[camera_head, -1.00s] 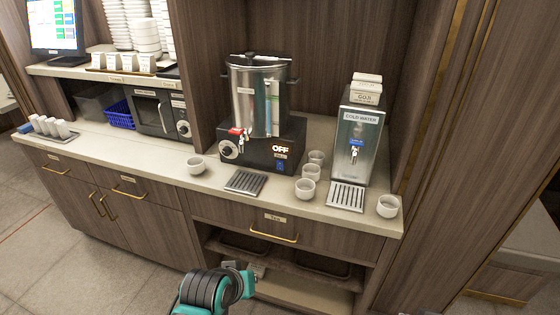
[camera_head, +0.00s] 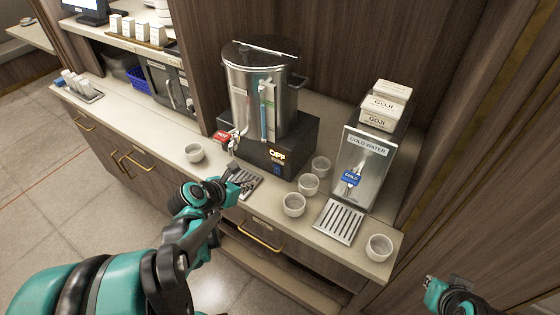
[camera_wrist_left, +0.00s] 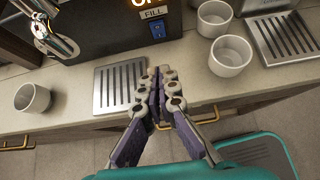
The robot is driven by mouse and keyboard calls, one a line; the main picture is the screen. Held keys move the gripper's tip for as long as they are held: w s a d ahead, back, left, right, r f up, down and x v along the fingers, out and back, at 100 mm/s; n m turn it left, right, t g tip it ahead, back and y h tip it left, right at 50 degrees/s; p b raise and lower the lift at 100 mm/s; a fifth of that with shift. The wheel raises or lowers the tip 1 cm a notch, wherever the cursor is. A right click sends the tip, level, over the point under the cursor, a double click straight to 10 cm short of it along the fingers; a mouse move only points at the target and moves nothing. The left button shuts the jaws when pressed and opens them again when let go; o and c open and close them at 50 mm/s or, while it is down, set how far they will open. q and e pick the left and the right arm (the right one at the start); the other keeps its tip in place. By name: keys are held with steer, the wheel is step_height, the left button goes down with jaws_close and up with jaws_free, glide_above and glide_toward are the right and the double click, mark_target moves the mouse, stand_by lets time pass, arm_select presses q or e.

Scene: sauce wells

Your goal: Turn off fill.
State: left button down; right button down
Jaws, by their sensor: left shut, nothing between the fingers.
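The steel hot-water urn (camera_head: 262,95) stands on a dark base (camera_head: 300,150) with a lit display (camera_head: 277,155) that reads OFF. Below the display is a small blue switch (camera_head: 277,169). The left wrist view shows this blue rocker switch (camera_wrist_left: 157,30) under a FILL label (camera_wrist_left: 153,13). My left gripper (camera_head: 243,181) is shut and empty, in front of the base over the drip grille. In the left wrist view its fingertips (camera_wrist_left: 166,80) are together, below the switch in the picture and apart from it. My right gripper (camera_head: 445,288) is partly seen at the lower right; its jaws are unclear.
The urn's tap (camera_head: 234,143) with a red label is left of the switch. A drip grille (camera_wrist_left: 119,87) lies in front of the base. Several white cups, such as this one (camera_head: 294,204), stand to the right near the cold water dispenser (camera_head: 362,165). Another cup (camera_head: 194,152) stands left.

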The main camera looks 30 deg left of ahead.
mark_target(275, 168)
arm_select(q)
steer(key=shift+s, duration=0.1)
steer(key=b+x, duration=0.4)
steer(key=x, duration=0.6)
steer(key=shift+f+b, duration=0.15)
steer(key=shift+b, duration=0.2)
steer(key=w, duration=0.2)
steer(key=shift+w+d+r, duration=0.1)
steer(key=shift+w+r, duration=0.1)
steer(key=shift+w, duration=0.05)
steer(key=shift+w+r+b, duration=0.2)
steer(key=shift+w+b, duration=0.1)
steer(key=shift+w, duration=0.45)
steer(key=shift+w+r, duration=0.15)
steer(key=shift+w, duration=0.2)
steer(key=shift+r, duration=0.1)
